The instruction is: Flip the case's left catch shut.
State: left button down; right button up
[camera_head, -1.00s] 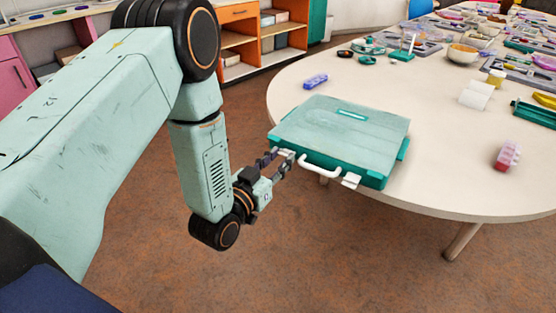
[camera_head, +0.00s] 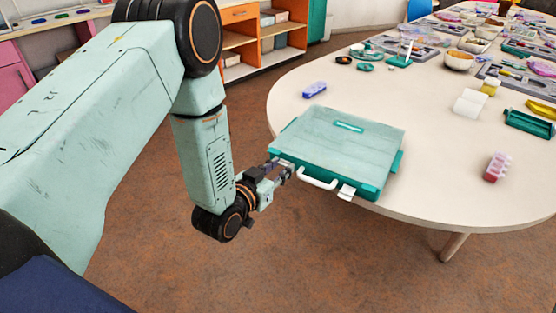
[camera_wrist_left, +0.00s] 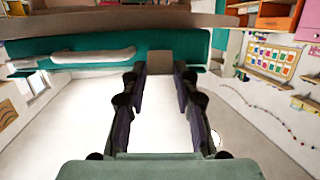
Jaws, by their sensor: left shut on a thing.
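The case (camera_head: 345,145) lies closed near the table's front left edge, with a pale translucent lid and teal sides. Its white handle (camera_head: 318,184) sticks out in front. My left gripper (camera_head: 281,170) is at the case's front left corner, shut on the left catch. The catch shows as a greyish block (camera_wrist_left: 160,63) between the fingertips in the left wrist view; in the head view the fingers mostly hide it. The right catch (camera_head: 346,191) is white and sticks out from the front. My right gripper is out of view.
A purple bead box (camera_head: 314,89) lies behind the case and a pink one (camera_head: 497,167) to its right. Many trays and a bowl (camera_head: 458,60) fill the far table.

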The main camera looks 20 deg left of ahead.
pick_arm(q)
jog(key=shift+w+r+g+p, duration=0.25)
jog(key=shift+r+g+p, duration=0.4)
jog(key=shift+p, duration=0.85)
jog(key=shift+w+r+g+p, duration=0.25)
jog(key=shift+g+p, duration=0.7)
jog(key=shift+p, duration=0.55)
jog(key=shift+w+d+r+g+y+p, duration=0.1)
jog(key=shift+w+g+y+p, duration=0.15)
jog(key=shift+g+p, duration=0.65)
jog(key=c, duration=1.3)
grip_release()
jog(key=shift+s, duration=0.15)
jog(key=v, duration=1.2)
jog(key=shift+s, duration=0.1)
